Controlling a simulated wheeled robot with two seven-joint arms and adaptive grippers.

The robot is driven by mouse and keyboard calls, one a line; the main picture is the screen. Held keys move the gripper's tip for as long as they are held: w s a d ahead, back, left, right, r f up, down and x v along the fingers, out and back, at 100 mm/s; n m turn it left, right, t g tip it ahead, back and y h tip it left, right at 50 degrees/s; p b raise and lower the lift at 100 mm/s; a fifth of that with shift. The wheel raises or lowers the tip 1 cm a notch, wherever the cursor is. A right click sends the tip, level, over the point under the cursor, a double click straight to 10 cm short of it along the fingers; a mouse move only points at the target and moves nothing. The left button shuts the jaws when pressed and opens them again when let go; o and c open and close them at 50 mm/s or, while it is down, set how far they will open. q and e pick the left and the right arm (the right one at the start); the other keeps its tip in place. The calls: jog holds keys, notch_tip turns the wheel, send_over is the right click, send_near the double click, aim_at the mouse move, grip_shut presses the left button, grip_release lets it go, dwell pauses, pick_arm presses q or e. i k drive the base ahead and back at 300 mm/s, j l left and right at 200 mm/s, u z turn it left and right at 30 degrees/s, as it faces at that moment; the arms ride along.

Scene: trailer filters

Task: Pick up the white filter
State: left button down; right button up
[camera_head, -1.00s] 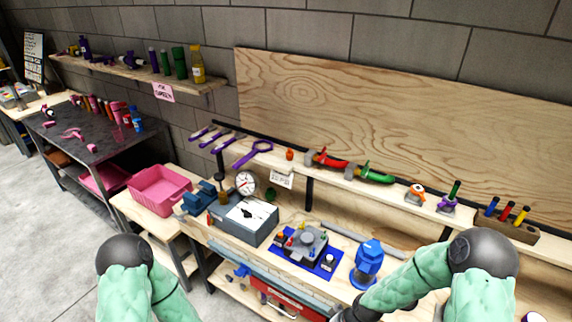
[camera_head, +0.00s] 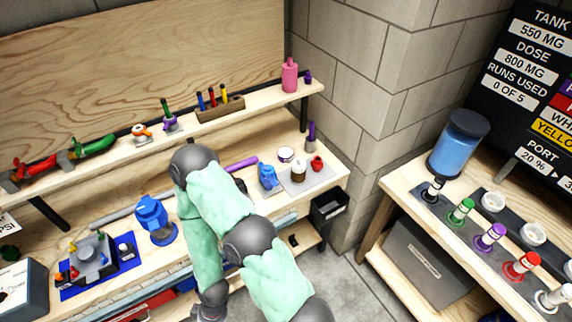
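A small white-topped piece (camera_head: 547,300), which looks like the white filter, stands at the near end of a row on the right-hand table, at the lower right edge of the view. The same row holds a red piece (camera_head: 522,265), a purple piece (camera_head: 490,236), a green piece (camera_head: 460,210) and a black piece (camera_head: 433,188). My green-sleeved arm links with dark joints cross the lower middle, well left of that row. I cannot make out any gripper fingers.
White round cups (camera_head: 533,233) stand behind the row. A blue jar (camera_head: 459,143) with a dark lid is at the table's back left. A dark sign (camera_head: 535,85) stands behind. A floor gap separates this table from the wooden workbench (camera_head: 328,178).

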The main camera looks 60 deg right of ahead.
aim_at(298, 167)
jog(key=z, duration=1.75)
jog(key=i+l+u, duration=0.15)
jog(key=l+u, duration=0.15)
jog(key=i+l+u, duration=0.15)
jog(key=l+u, duration=0.15)
jog(key=i+l+u, duration=0.1)
jog(key=l+u, duration=0.2)
jog(key=l, duration=0.15)
jog(key=l+u, duration=0.3)
jog(key=i+l, duration=0.05)
